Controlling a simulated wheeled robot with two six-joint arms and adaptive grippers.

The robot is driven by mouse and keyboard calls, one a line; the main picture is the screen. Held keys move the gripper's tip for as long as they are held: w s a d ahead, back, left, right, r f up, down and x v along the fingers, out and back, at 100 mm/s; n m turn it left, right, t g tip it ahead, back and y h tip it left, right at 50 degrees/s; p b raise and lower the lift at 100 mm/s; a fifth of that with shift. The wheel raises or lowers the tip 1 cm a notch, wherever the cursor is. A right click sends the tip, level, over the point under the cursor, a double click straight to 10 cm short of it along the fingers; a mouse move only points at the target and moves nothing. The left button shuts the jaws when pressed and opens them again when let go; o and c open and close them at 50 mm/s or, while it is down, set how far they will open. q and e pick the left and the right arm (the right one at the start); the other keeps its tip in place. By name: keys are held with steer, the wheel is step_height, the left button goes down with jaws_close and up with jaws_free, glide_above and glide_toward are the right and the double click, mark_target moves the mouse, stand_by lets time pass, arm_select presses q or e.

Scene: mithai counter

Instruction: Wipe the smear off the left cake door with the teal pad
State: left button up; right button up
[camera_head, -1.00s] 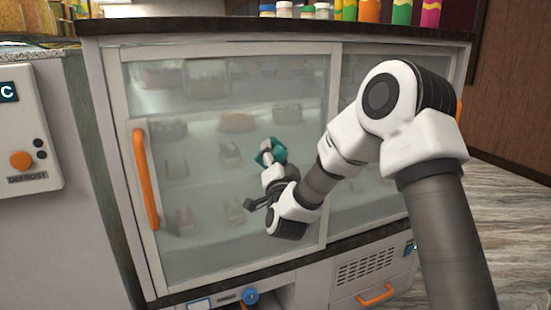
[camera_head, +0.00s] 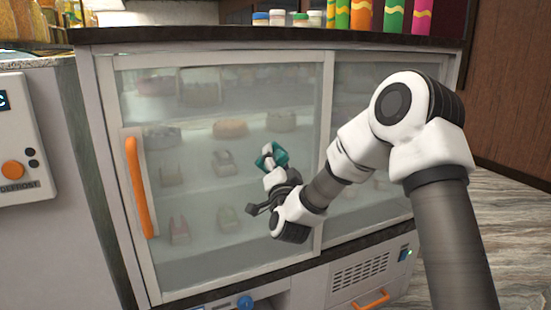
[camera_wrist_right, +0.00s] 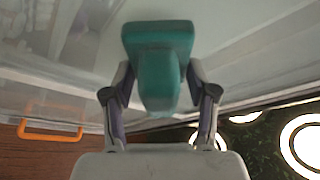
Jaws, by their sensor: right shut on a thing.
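The left cake door (camera_head: 200,100) is a framed glass panel with an orange upright handle (camera_head: 140,185) at its left side. Its glass looks hazy, and I cannot pick out a separate smear. My right gripper (camera_head: 270,172) is in front of the right half of this door, shut on the teal pad (camera_head: 272,155). The wrist view shows the pad (camera_wrist_right: 158,65) between both fingers of the gripper (camera_wrist_right: 160,92), with its broad face toward the pale glass. I cannot tell whether the pad touches the glass. My left gripper is out of view.
The right glass door (camera_head: 375,110) is partly behind my right arm. Cakes sit on shelves behind the glass. Jars (camera_head: 279,18) and bright packets (camera_head: 393,15) stand on the dark countertop. A control box (camera_head: 15,150) is at the left. Floor (camera_head: 515,225) shows at the right.

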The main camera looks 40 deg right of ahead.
step_height(320, 180, down, 6)
steer(key=b, duration=0.4)
steer(key=shift+f, duration=0.15)
steer(key=shift+s, duration=0.1)
steer(key=shift+s+a, duration=0.25)
steer(key=shift+s, duration=0.7)
steer(key=shift+s+a, duration=0.25)
steer(key=shift+s, duration=0.75)
steer(key=shift+s+a, duration=0.25)
steer(key=shift+s, duration=0.7)
steer(key=shift+s+b, duration=0.1)
steer(key=shift+b, duration=0.2)
steer(key=shift+s+a, duration=0.2)
steer(key=shift+s, duration=0.5)
steer(key=shift+s+a, duration=0.15)
steer(key=shift+s, duration=0.5)
